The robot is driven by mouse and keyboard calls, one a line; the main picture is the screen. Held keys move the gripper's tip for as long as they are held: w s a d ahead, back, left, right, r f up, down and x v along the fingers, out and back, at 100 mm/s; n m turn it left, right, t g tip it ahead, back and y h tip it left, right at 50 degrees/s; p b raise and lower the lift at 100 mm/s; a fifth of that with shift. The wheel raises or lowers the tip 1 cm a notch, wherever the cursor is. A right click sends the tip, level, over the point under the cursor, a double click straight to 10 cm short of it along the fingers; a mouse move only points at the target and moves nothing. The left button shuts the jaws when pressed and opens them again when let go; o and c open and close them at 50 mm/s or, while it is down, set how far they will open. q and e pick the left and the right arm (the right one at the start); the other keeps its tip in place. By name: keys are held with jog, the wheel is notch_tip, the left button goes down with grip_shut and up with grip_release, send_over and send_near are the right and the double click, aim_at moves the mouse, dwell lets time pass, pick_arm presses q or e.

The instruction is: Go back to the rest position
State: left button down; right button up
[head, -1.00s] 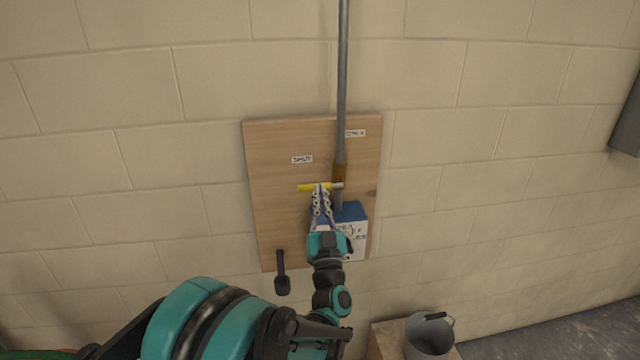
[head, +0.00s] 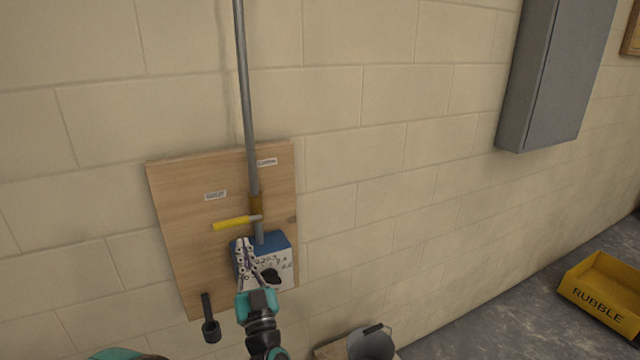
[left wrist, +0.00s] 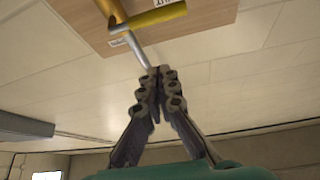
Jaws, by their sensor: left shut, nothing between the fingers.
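My left gripper (head: 243,243) is shut and empty in the head view, in front of the blue and white box on the board and a little below the yellow lever. In the left wrist view its fingertips (left wrist: 158,72) meet, with nothing between them. The yellow valve lever (head: 232,223) points left from the grey pipe (head: 245,100); it also shows at the top of the left wrist view (left wrist: 155,17). The lever and the fingers look apart. My right gripper is in neither view.
The wooden board (head: 180,215) on the block wall carries labels, the blue and white box (head: 283,262) and a black handle (head: 209,320). A grey bucket (head: 371,343) stands below. A grey cabinet (head: 550,75) hangs at right; a yellow RUBBLE tub (head: 605,290) sits on the floor.

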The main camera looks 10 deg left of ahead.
pick_arm(q)
jog(key=s+d+f+m+g+h+b, duration=0.2)
jog(key=d+f+m+g+h, duration=0.35)
jog(key=d+h, duration=0.6)
jog(key=s+a+f+g+b, duration=0.2)
jog(key=s+f+g, duration=0.6)
jog(key=s+f, duration=0.9)
jog(key=s+a+n, duration=0.1)
jog(key=s, duration=0.2)
jog(key=shift+s+a, duration=0.15)
jog(key=shift+a, duration=0.15)
